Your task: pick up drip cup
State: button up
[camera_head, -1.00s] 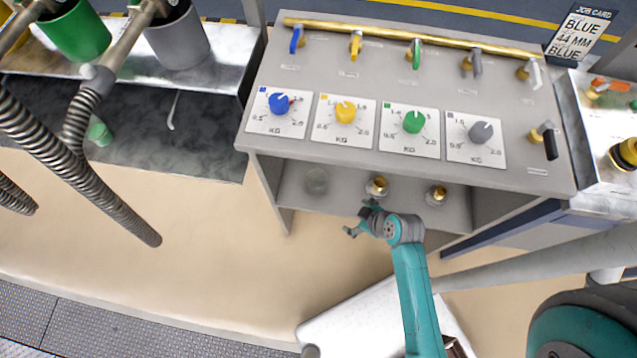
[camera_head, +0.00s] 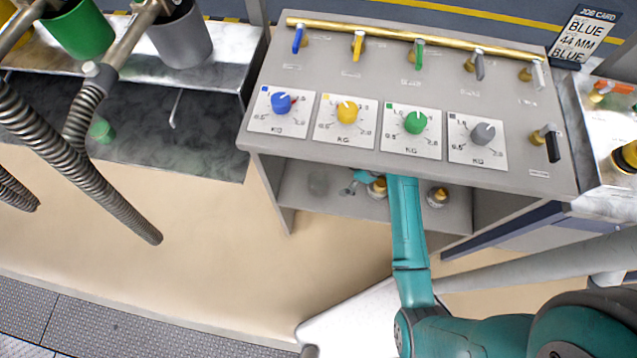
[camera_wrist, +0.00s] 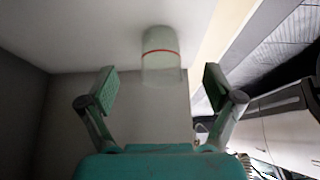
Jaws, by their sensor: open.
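The drip cup (camera_wrist: 161,60) is a clear, pale cup with a red line around it. In the wrist view it stands ahead of my gripper (camera_wrist: 157,88), between the lines of the two fingers and a little beyond their tips. My gripper is open and empty. In the head view the cup (camera_head: 318,182) shows faintly on the shelf under the panel, at the shelf's left part. My gripper (camera_head: 352,186) is inside the shelf space just right of the cup, partly hidden by the panel edge and my arm.
Two brass fittings stand on the shelf (camera_head: 290,200) right of the cup: one beside my gripper (camera_head: 377,188), one farther right (camera_head: 437,197). The panel (camera_head: 330,163) with coloured dials overhangs the shelf. Ribbed hoses (camera_head: 110,195) hang at the left. The floor in front is clear.

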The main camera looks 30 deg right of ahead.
jog(key=w+a, duration=0.4)
jog(key=a, duration=0.1)
send_over(318, 179)
jog(key=s+a, duration=0.1)
jog(key=s, duration=0.2)
jog(key=shift+w+f, duration=0.15)
jog(key=shift+f, duration=0.95)
jog(key=shift+w+f, duration=0.1)
jog(key=shift+f, duration=1)
jog(key=c, duration=1.2)
